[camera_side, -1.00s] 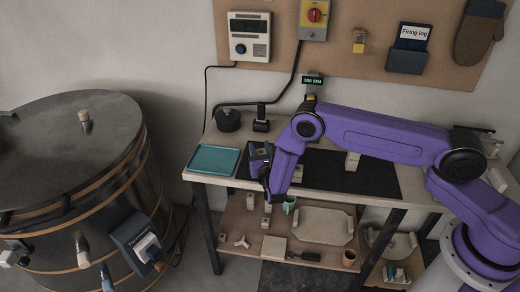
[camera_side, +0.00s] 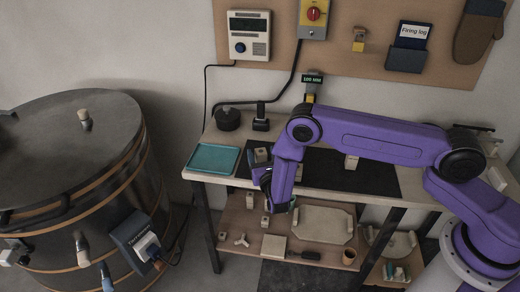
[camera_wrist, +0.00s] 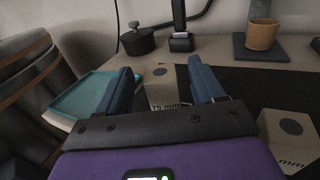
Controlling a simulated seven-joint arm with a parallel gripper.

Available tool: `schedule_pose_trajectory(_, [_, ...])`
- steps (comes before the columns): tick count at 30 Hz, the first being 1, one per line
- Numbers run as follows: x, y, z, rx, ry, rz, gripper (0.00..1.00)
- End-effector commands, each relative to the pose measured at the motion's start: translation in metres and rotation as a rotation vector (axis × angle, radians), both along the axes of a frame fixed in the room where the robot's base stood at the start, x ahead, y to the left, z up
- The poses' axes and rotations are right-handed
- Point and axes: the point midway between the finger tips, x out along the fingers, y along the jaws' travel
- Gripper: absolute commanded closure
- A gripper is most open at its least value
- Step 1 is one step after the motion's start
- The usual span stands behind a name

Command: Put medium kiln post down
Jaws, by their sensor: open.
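A pale kiln post (camera_wrist: 160,88) with a round hole in its top and a "75 mm" label stands upright. In the wrist view it shows between the two spread fingers of my gripper (camera_wrist: 162,75). In the side view a pale post (camera_side: 262,153) stands near the left end of the dark mat (camera_side: 330,178), just behind my gripper (camera_side: 266,180). My gripper is open and looks clear of it; the exact gap is hard to tell. Another post (camera_wrist: 289,128), its label partly cut off, is close on the right in the wrist view.
A teal tray (camera_side: 213,159) lies at the table's left end. A dark lidded pot (camera_side: 228,119) and a black stand (camera_side: 261,124) are behind. A terracotta cup (camera_wrist: 262,34) stands at the back. Several items fill the lower shelf (camera_side: 230,214). Open mat lies to the right.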

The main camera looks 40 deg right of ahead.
Motion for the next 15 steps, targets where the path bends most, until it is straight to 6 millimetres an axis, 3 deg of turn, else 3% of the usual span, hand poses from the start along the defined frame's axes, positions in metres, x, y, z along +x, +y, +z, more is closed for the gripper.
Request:
schedule_pose_trajectory(7, [-0.046, 0.021, 0.0, -0.002, 0.0, 0.005, 0.32])
schedule_pose_trajectory(15, [-0.073, 0.031, 0.0, 0.0, -0.001, 0.001, 0.32])
